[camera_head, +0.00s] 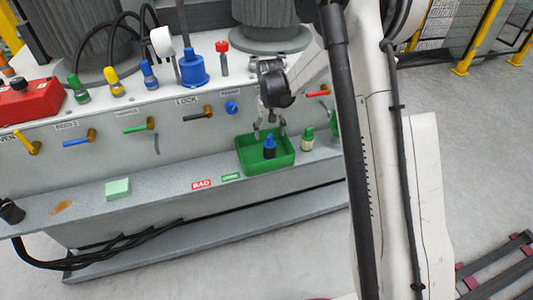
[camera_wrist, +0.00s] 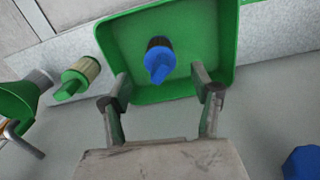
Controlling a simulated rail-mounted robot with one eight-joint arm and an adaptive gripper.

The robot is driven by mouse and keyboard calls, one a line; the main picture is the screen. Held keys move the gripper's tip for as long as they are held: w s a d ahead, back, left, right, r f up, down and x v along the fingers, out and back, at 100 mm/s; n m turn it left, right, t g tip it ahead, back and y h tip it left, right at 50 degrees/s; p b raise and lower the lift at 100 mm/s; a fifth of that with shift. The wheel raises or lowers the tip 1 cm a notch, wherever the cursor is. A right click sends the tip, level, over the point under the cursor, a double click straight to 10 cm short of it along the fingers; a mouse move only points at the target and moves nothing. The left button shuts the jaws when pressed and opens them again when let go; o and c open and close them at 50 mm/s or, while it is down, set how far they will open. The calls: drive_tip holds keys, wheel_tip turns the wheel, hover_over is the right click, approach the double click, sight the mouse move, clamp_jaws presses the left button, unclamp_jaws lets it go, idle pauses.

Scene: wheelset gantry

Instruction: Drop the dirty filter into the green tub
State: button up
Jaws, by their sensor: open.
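The green tub (camera_head: 243,163) sits on the grey ledge, and it fills the upper middle of the wrist view (camera_wrist: 224,60). A filter with a dark body and a blue cap (camera_head: 269,147) is inside the tub, seemingly upright; the wrist view also shows it (camera_wrist: 159,62) near the tub's middle. My gripper (camera_head: 270,133) is open just above the tub. In the wrist view its fingers (camera_wrist: 160,88) are spread wide with nothing between them, and the filter is apart from both.
A pale filter with a green cap (camera_head: 307,139) stands right of the tub. A green funnel (camera_wrist: 17,105) shows at the wrist view's left. Coloured levers, including a blue one (camera_head: 78,142), stick out from the panel. A light green block (camera_head: 118,188) lies on the ledge's left.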

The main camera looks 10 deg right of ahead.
wheel_tip(320, 180, up, 11)
drive_tip(key=shift+f, duration=0.2)
idle(0.5)
